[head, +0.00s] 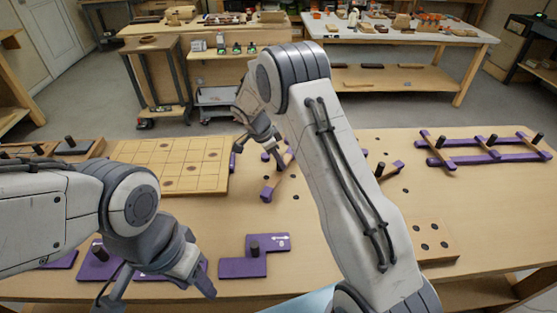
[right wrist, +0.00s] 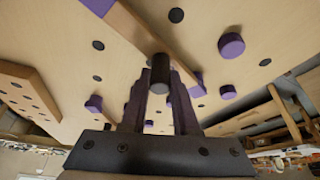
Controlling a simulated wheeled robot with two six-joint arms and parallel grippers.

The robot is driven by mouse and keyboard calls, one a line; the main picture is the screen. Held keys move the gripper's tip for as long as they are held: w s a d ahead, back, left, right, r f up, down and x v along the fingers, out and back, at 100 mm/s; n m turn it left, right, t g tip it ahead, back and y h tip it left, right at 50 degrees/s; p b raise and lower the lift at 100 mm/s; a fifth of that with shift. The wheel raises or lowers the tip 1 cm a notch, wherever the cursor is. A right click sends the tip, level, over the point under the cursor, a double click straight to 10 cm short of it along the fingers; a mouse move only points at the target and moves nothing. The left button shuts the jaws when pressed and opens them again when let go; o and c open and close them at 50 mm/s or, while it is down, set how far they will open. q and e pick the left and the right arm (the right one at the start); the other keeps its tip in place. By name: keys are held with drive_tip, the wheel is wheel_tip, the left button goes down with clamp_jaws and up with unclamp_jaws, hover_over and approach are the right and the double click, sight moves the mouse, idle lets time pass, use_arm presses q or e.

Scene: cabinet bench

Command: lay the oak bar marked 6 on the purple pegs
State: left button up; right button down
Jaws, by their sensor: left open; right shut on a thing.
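An oak bar with a purple end (head: 270,190) lies low over the table, under my right gripper (head: 263,146). In the right wrist view the bar (right wrist: 135,28) runs diagonally, and my gripper (right wrist: 160,85) is shut on its black knob (right wrist: 160,68). I cannot read a number on it. Round purple pegs (right wrist: 231,45) stand beside the bar, with another (right wrist: 93,104) to the left. Whether the bar touches any peg is unclear. My left gripper (head: 158,288) is open and empty over the front left of the table, near purple pieces.
A rack of two purple rails with oak crossbars (head: 490,145) lies at the right. A second knobbed bar (head: 390,171) is behind my right arm.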

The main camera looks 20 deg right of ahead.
drive_tip(key=shift+c, duration=1)
unclamp_jaws()
drive_tip(key=shift+r, duration=0.15)
drive_tip(key=shift+r+p, duration=2)
drive_tip(key=shift+r, duration=1.9)
